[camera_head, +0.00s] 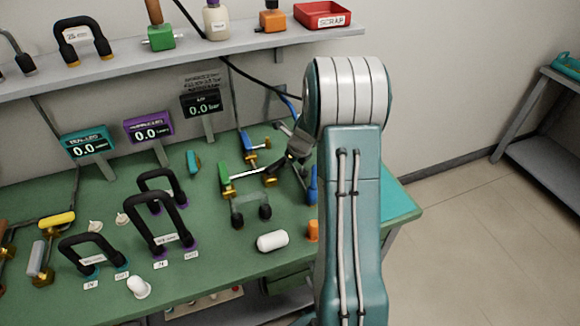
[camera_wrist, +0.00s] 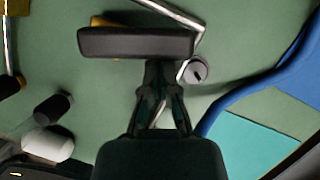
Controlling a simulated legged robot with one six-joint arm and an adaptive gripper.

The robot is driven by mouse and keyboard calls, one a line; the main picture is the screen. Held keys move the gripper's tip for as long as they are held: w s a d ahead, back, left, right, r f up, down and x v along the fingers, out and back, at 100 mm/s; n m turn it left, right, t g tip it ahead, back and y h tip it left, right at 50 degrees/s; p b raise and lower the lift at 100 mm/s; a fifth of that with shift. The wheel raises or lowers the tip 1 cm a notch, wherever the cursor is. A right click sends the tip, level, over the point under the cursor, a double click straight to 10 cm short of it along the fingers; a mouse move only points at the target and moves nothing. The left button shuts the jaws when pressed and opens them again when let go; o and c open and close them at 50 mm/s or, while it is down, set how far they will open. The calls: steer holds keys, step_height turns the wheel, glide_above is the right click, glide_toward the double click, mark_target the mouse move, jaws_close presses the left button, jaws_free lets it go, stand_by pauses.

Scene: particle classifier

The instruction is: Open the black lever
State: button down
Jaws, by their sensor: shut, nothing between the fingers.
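The black lever (camera_wrist: 135,43) shows in the wrist view as a thick dark bar lying across the upper middle, with a brass-coloured part (camera_wrist: 108,21) partly visible behind it. My gripper (camera_wrist: 161,68) is shut and empty, its fingertips at the lower edge of this bar. I cannot tell whether they touch it. In the head view my gripper (camera_head: 290,160) is low over the bench's right part, beside the green-handled lever (camera_head: 224,173). The black lever cannot be made out clearly there, behind my gripper and arm.
A bent silver rod (camera_wrist: 190,45) and a grey knob (camera_wrist: 197,70) lie right of the fingers. A blue hose (camera_wrist: 255,88) curves farther right.

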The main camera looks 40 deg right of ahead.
mark_target(283, 157)
steer(key=w+n, duration=0.1)
steer(key=n+y, duration=0.1)
steer(key=shift+w+d+n, duration=0.25)
steer(key=shift+w+n, duration=0.1)
steer(key=shift+n, duration=0.05)
steer(key=w+n, duration=0.1)
steer(key=w+n+g+y, duration=0.1)
steer(key=n, duration=0.1)
steer(key=shift+a+n, duration=0.1)
steer(key=shift+n, duration=0.2)
steer(key=w+n, duration=0.1)
steer(key=n+g, duration=0.1)
steer(key=n, duration=0.1)
steer(key=shift+w+a+n+y, duration=0.3)
steer(key=shift+w+a+y, duration=0.05)
steer(key=shift+w+y, duration=0.05)
steer(key=shift+w+a+n+g, duration=0.4)
steer(key=shift+n+g, duration=0.1)
steer(key=shift+n, duration=0.4)
steer(key=shift+w+a, duration=0.1)
steer(key=shift+w, duration=0.05)
steer(key=shift+w+a, duration=0.1)
steer(key=shift+w, duration=0.05)
steer(key=v, duration=1.2)
steer(key=shift+d, duration=0.2)
